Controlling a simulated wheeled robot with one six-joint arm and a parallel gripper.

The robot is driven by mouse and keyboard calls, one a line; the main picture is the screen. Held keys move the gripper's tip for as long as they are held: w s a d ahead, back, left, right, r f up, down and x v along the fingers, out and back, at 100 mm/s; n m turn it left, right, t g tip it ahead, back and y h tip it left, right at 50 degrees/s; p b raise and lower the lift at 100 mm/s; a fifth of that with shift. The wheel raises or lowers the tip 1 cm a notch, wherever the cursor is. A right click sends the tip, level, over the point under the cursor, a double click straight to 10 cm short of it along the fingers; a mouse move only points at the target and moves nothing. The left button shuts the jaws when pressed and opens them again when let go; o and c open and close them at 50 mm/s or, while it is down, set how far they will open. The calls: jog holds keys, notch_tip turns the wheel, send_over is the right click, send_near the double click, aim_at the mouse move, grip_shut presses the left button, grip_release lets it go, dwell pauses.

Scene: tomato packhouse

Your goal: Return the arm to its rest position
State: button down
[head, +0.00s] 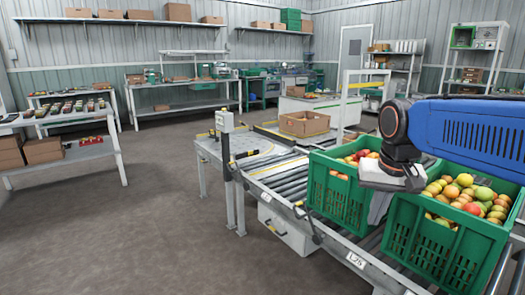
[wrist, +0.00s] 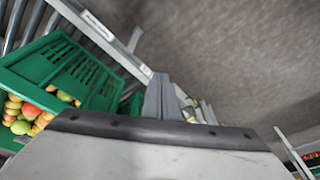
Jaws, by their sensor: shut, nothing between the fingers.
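My arm, with its blue link and dark wrist, reaches in from the right in the head view. My gripper (head: 379,207) hangs below the pale wrist, in front of the gap between two green crates. In the wrist view, the grey fingers of my gripper (wrist: 162,88) are together with nothing between them. The near green crate (head: 427,250) and the farther green crate (head: 335,196) hold red, yellow and green tomatoes. A green crate (wrist: 90,78) also shows at the left of the wrist view.
The crates stand on a roller conveyor (head: 275,182) with a metal side rail. A cardboard box (head: 304,124) sits farther along it. A tiered stand (head: 70,155) with small trays is at the left. Benches and shelves line the back wall. The floor (head: 140,225) at left is clear.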

jog(key=s+d+f+n+t, duration=0.1)
jog(key=s+f+n+t, duration=0.1)
jog(key=s+f, duration=1)
jog(key=s, duration=0.3)
jog(key=shift+s+d+n, duration=0.3)
jog(key=shift+d, duration=0.05)
